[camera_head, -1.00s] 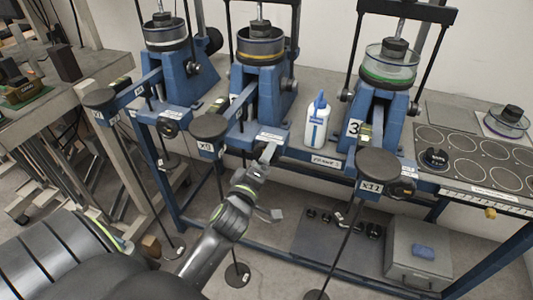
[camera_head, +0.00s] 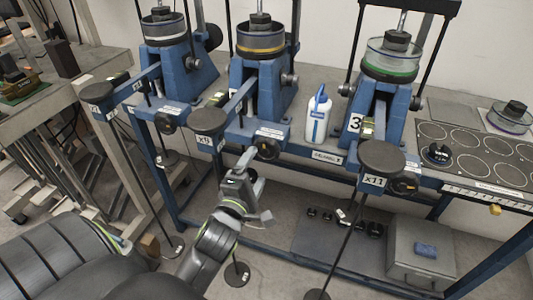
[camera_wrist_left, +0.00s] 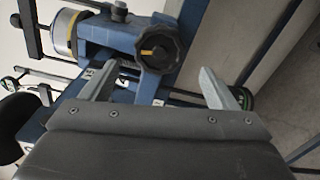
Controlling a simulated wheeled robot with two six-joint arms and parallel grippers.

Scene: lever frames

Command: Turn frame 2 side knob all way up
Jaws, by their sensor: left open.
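Frame 2 (camera_head: 262,88) is the middle blue lever frame, with a yellow ring on its cylinder. A black knob with an orange mark (camera_head: 268,148) is on its front rail. It also appears as a lobed black knob in the left wrist view (camera_wrist_left: 158,49), beyond the fingers. Another dark round knob (camera_head: 289,80) is on the side of the blue tower. My left gripper (camera_head: 256,174) is open and empty, below and in front of the rail knob, apart from it. The open fingers also show in the left wrist view (camera_wrist_left: 158,76). My right gripper is not in view.
A white and blue bottle (camera_head: 317,116) stands between frames 2 and 3. Frame 3 (camera_head: 383,115) is to the right, with its X11 weight (camera_head: 381,157). Floor shows below the gripper.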

